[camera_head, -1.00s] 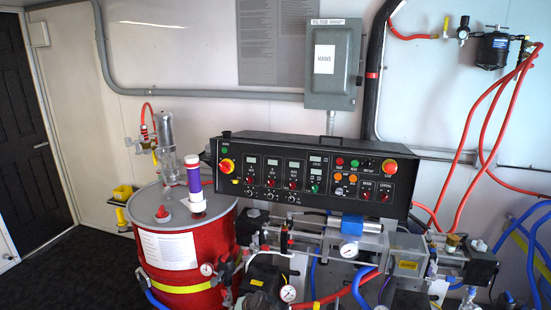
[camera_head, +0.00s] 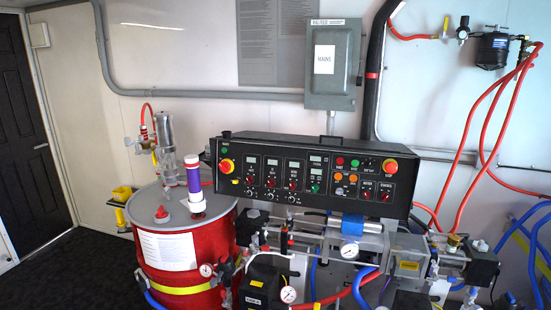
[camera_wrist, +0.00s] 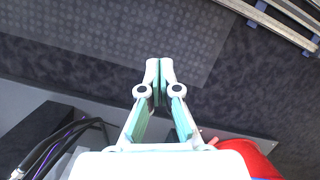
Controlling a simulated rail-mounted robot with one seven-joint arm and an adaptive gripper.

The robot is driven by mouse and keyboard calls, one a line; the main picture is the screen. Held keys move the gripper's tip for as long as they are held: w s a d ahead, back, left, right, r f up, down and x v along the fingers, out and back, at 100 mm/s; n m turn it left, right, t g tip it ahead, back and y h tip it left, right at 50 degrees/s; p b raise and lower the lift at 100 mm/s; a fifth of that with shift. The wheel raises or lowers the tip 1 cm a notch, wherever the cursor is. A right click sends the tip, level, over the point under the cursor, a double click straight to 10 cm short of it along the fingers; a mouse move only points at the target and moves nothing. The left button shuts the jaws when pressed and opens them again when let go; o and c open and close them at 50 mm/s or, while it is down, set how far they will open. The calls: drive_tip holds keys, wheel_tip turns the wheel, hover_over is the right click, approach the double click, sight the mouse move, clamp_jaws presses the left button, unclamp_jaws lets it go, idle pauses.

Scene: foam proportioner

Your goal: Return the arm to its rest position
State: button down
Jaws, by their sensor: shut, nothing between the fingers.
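My gripper (camera_wrist: 159,72) shows in the wrist view with its two pale fingers together at the tips and nothing between them. It points out over dark grey flooring (camera_wrist: 235,95) and is apart from any object. The head view does not show the gripper. In the head view the foam proportioner's black control panel (camera_head: 310,170) stands in the middle, with the red drum (camera_head: 185,255) at its left.
The grey MAINS box (camera_head: 332,63) hangs on the wall above the panel. Red hoses (camera_head: 480,130) hang at the right. In the wrist view, dark cables (camera_wrist: 50,150) lie at lower left and a red surface (camera_wrist: 250,155) at lower right.

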drive_tip(key=s+d+g, duration=0.1)
drive_tip(key=s+d, duration=0.1)
drive_tip(key=s, duration=0.4)
drive_tip(key=s+d+f+g, duration=0.1)
drive_tip(key=s+d, duration=0.2)
drive_tip(key=s, duration=0.3)
drive_tip(key=s+d+f+m+g+b, duration=0.1)
drive_tip(key=s+d, duration=0.1)
drive_tip(key=s, duration=0.4)
drive_tip(key=shift+s+d+f+h, duration=0.2)
drive_tip(key=shift+d+f+h, duration=0.05)
drive_tip(key=shift+d+h, duration=0.15)
